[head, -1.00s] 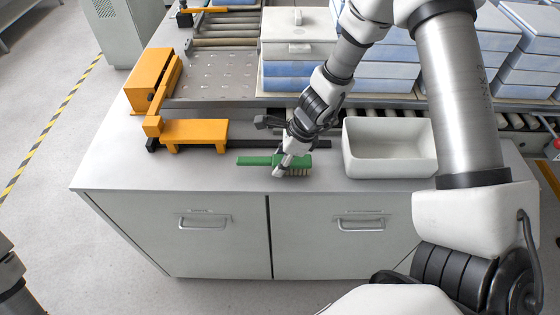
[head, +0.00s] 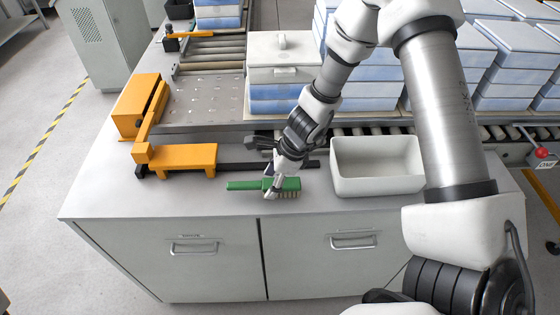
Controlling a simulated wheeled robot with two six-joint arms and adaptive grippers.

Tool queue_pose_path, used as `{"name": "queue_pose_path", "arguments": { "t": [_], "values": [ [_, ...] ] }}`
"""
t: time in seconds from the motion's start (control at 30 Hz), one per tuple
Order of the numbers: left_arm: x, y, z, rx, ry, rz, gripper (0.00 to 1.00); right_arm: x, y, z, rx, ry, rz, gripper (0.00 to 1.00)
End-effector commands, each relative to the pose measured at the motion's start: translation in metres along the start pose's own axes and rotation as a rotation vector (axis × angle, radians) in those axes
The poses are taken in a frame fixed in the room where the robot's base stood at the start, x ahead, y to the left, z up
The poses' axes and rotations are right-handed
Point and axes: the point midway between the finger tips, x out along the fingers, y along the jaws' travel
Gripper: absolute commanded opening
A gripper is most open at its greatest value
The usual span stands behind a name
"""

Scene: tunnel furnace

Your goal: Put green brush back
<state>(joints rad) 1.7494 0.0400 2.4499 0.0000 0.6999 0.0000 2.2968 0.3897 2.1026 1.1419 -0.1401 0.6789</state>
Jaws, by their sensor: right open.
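The green brush (head: 242,185) lies on the grey cabinet top, near its front edge. Its handle points left and its bristled head is at the right. My right gripper (head: 272,191) is over the brush head with its fingers down beside the head. It is open; whether the fingertips touch the brush I cannot tell. The gripper hides part of the brush head. My left gripper is not in view.
An empty white bin (head: 378,186) stands right of the brush. An orange pusher mechanism (head: 181,157) is at the left, with a black rail behind the brush. Blue and white boxes (head: 365,88) stand on rollers at the back. The front-left cabinet top (head: 120,195) is clear.

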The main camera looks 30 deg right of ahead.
Motion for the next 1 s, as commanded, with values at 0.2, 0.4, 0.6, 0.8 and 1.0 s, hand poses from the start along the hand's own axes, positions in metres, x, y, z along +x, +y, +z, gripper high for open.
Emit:
{"name": "queue_pose_path", "arguments": {
  "t": [0.2,0.4,0.6,0.8,1.0],
  "values": [
    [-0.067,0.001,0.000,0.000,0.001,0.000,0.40,-0.065,0.000,0.006,0.002,-0.003,0.001,0.65],
    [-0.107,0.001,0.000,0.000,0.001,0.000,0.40,-0.098,0.001,0.005,0.002,-0.002,0.001,0.65],
    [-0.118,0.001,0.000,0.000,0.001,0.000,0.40,-0.103,0.004,-0.003,-0.031,0.019,0.006,0.65],
    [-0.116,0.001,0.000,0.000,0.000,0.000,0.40,-0.045,0.091,-0.082,-0.909,0.349,0.194,0.65],
    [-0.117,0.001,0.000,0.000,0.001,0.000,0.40,-0.007,0.193,-0.107,-1.965,0.260,0.410,0.65]
  ]
}}
